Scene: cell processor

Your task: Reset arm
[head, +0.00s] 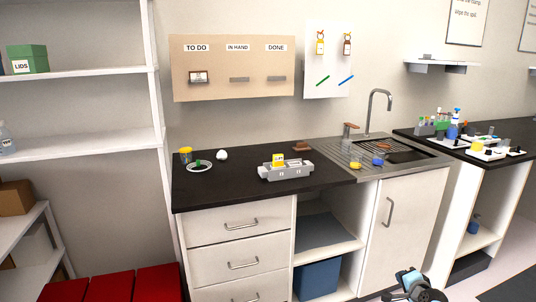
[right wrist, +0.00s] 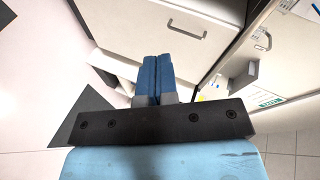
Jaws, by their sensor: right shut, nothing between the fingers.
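My right gripper (head: 415,284) shows at the bottom right of the head view, low in front of the white cabinet door below the sink. In the right wrist view its two blue fingers (right wrist: 158,75) are together, shut, with nothing between them. It touches nothing that I can see. My left gripper is not in view.
The black counter (head: 230,188) holds a grey device (head: 286,170) with a yellow item on it. A sink (head: 405,154) is to the right. White shelves (head: 85,146) and red boxes (head: 112,286) stand at the left. Cabinet fronts lie beyond my right gripper.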

